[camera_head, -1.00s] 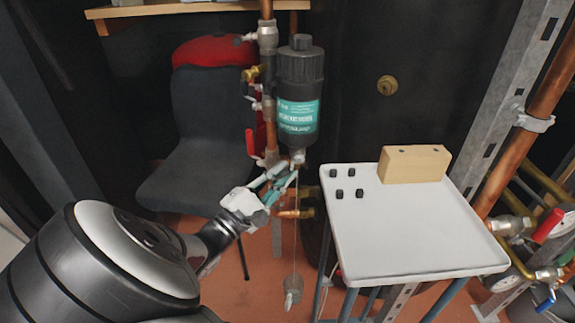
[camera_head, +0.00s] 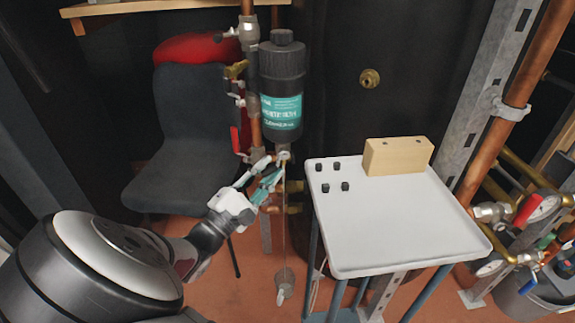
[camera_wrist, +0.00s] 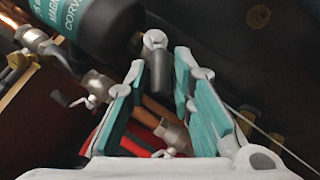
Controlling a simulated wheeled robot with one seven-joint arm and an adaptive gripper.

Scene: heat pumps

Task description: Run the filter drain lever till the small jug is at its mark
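The black filter canister (camera_head: 281,88) with a teal label hangs upright on the copper pipe. Its drain (camera_head: 284,155), with a pale fitting, is at its bottom. In the wrist view the drain shows as a whitish lever-like part (camera_wrist: 154,40) above a dark stub (camera_wrist: 158,75). My gripper (camera_head: 272,168) is just below and left of the drain. Its teal-padded fingers stand apart in the wrist view (camera_wrist: 160,95), with the dark stub between them in the picture; contact is unclear. The small clear jug (camera_head: 285,281) is low beneath the drain, with a thin line above it; its level and mark are unreadable.
A white-topped table (camera_head: 400,225) stands right of the drain, bearing a wooden block (camera_head: 398,156) and several small black pieces. A dark chair (camera_head: 190,130) is behind left. Pipes with a red-handled valve (camera_head: 528,211) are at right. A red lever (camera_head: 235,140) is on the pipe beside the filter.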

